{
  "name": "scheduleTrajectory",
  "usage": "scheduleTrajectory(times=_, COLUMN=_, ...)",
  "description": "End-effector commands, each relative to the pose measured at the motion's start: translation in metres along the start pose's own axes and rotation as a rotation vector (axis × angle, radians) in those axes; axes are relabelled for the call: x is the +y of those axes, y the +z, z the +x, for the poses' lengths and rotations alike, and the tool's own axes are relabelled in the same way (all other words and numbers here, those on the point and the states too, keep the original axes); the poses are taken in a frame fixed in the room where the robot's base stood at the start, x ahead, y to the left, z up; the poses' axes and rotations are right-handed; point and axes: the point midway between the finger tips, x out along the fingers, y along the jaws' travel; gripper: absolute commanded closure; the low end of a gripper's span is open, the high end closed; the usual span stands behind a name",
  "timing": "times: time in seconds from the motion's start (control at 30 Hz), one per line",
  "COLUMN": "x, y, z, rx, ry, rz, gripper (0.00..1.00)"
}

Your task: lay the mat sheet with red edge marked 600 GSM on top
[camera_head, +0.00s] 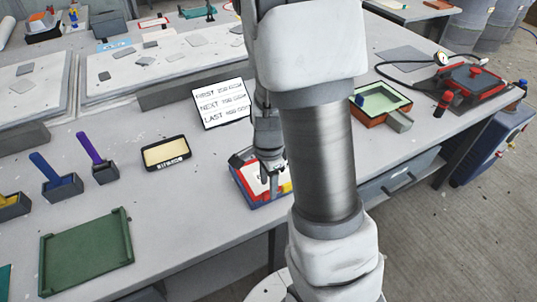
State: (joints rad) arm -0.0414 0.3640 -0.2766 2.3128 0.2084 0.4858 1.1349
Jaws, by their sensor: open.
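My gripper (271,184) points down over a small blue tray (266,204) near the front edge of the bench. A pale sheet with a red edge (243,174) lies in the tray, partly hidden by my gripper and arm. Some yellow shows at its right side. I cannot read a 600 GSM mark on it. The jaws are open, at or just above the sheet; contact is not clear. A white sign (222,103) behind the tray carries three lines beginning FIRST, NEXT and LAST; the numbers are hard to read.
A black-framed tray with yellowish content (166,152), dark boxes with purple (90,148) and blue (44,168) handles, and a green tray (86,254) stand left. An orange-brown tray (382,104) and a red device (470,80) stand right. Bare bench lies left of the blue tray.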

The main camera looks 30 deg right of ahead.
Motion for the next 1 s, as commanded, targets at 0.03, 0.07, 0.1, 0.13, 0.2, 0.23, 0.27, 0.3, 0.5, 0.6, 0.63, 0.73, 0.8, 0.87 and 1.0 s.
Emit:
scheduleTrajectory(times=0.03, x=-0.002, y=0.001, z=-0.016, rx=0.0, ry=-0.007, rz=-0.002, gripper=0.51)
scheduleTrajectory(times=0.07, x=-0.002, y=0.001, z=-0.023, rx=0.0, ry=-0.007, rz=-0.003, gripper=0.51)
scheduleTrajectory(times=0.1, x=-0.002, y=0.0, z=-0.033, rx=0.001, ry=-0.008, rz=-0.003, gripper=0.51)
scheduleTrajectory(times=0.13, x=-0.002, y=0.001, z=-0.041, rx=0.0, ry=-0.008, rz=-0.002, gripper=0.51)
scheduleTrajectory(times=0.2, x=-0.002, y=0.0, z=-0.059, rx=0.001, ry=-0.008, rz=-0.004, gripper=0.51)
scheduleTrajectory(times=0.23, x=-0.002, y=0.0, z=-0.066, rx=0.0, ry=-0.007, rz=-0.002, gripper=0.51)
scheduleTrajectory(times=0.27, x=-0.001, y=0.0, z=-0.073, rx=0.0, ry=-0.008, rz=-0.002, gripper=0.51)
scheduleTrajectory(times=0.3, x=-0.002, y=0.0, z=-0.083, rx=0.0, ry=-0.008, rz=-0.003, gripper=0.51)
scheduleTrajectory(times=0.5, x=-0.001, y=0.0, z=-0.125, rx=0.0, ry=-0.006, rz=-0.001, gripper=0.51)
scheduleTrajectory(times=0.6, x=-0.001, y=0.0, z=-0.139, rx=0.0, ry=-0.004, rz=-0.002, gripper=0.51)
scheduleTrajectory(times=0.63, x=-0.001, y=0.0, z=-0.142, rx=0.0, ry=-0.004, rz=-0.002, gripper=0.51)
scheduleTrajectory(times=0.73, x=0.0, y=0.0, z=-0.149, rx=0.0, ry=-0.002, rz=-0.001, gripper=0.51)
scheduleTrajectory(times=0.8, x=0.0, y=0.0, z=-0.151, rx=0.0, ry=-0.002, rz=-0.001, gripper=0.51)
scheduleTrajectory(times=0.87, x=0.0, y=0.0, z=-0.152, rx=0.0, ry=-0.001, rz=-0.001, gripper=0.51)
scheduleTrajectory(times=1.0, x=0.0, y=0.0, z=-0.152, rx=0.0, ry=-0.001, rz=-0.001, gripper=0.51)
